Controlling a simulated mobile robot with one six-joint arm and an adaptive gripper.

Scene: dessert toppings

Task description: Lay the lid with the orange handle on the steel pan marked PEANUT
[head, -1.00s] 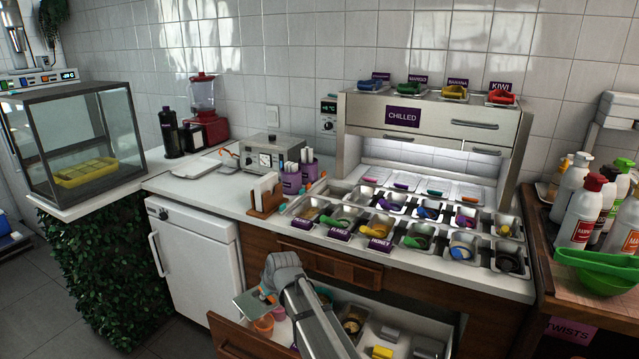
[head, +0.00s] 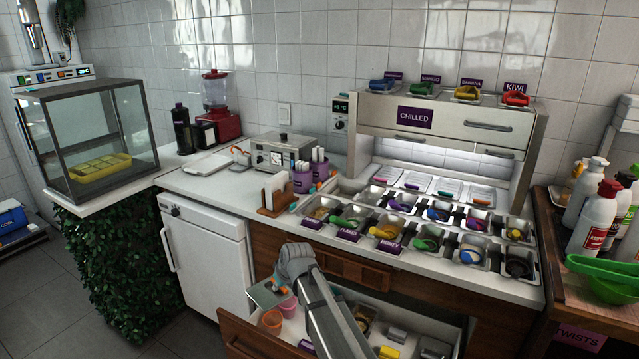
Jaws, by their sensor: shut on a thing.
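My gripper (head: 279,279) is shut on a lid with an orange handle. The flat grey-green lid (head: 262,297) is tilted, held over the left part of the open drawer. The handle (head: 277,288) shows partly at the fingers. Steel pans with toppings stand in rows on the counter, above and to the right of my gripper. The front-left pan (head: 320,209) holds a brownish topping and has a purple label (head: 312,223) that I cannot read.
The open drawer holds an orange cup (head: 271,320), a pink cup (head: 289,306) and several small containers. Coloured scoops lie in many pans. A napkin holder (head: 275,203) and purple cups (head: 303,181) stand left of the pans. A chilled cabinet (head: 440,128) rises behind.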

